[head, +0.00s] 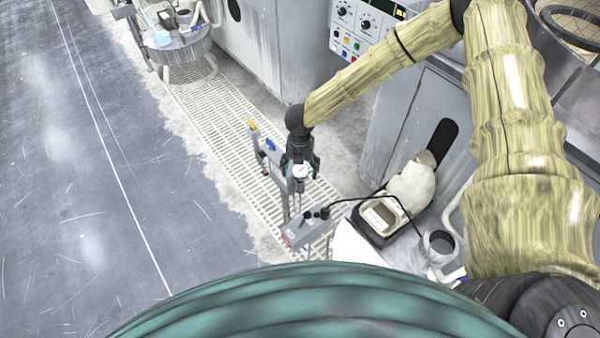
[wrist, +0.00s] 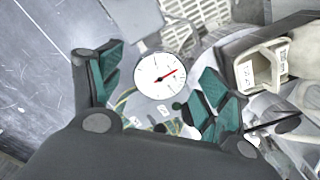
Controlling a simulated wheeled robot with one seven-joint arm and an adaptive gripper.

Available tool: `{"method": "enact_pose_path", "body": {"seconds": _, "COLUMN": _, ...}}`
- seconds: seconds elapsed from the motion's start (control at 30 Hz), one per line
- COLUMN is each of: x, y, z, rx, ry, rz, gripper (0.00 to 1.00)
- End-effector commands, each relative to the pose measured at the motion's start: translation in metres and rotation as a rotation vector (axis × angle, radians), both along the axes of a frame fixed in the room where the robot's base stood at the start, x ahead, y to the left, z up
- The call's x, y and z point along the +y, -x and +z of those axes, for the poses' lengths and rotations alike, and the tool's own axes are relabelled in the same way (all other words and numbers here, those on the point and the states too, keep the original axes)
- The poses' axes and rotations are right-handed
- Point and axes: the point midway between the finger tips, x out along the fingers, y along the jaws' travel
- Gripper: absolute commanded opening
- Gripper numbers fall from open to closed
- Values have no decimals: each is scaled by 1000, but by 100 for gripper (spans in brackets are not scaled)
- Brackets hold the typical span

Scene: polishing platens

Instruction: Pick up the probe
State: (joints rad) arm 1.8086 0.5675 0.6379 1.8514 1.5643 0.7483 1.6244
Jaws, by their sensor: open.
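The probe appears to be the small black piece (head: 322,213) at the end of a black cable, on a grey box (head: 303,232) in the head view. In the wrist view a dark rounded piece (wrist: 184,112) beside the right finger may be part of it; the finger hides the rest. My gripper (head: 301,168) points down above the box and is open, with nothing held. In the wrist view my gripper (wrist: 160,70) has its teal fingers spread, with a white dial gauge with a red needle (wrist: 160,75) showing between and beyond them.
A grey stand with blue and yellow parts (head: 270,150) rises close left of my gripper. Slatted floor (head: 215,115) lies behind; the grey floor left is clear.

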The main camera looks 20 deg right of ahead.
Motion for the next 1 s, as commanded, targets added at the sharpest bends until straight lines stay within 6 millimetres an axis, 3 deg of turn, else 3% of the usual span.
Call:
{"method": "enact_pose_path", "body": {"seconds": 0.2, "x": 0, "y": 0, "z": -17, "rx": 0, "ry": 1, "rz": -1, "gripper": 76}}
{"method": "enact_pose_path", "body": {"seconds": 0.5, "x": 0, "y": 0, "z": -19, "rx": -1, "ry": 0, "rz": -1, "gripper": 76}}
{"method": "enact_pose_path", "body": {"seconds": 0.8, "x": -1, "y": 0, "z": -19, "rx": 0, "ry": 0, "rz": -1, "gripper": 25}}
{"method": "enact_pose_path", "body": {"seconds": 1.0, "x": 0, "y": 0, "z": -19, "rx": 0, "ry": 0, "rz": -1, "gripper": 25}}
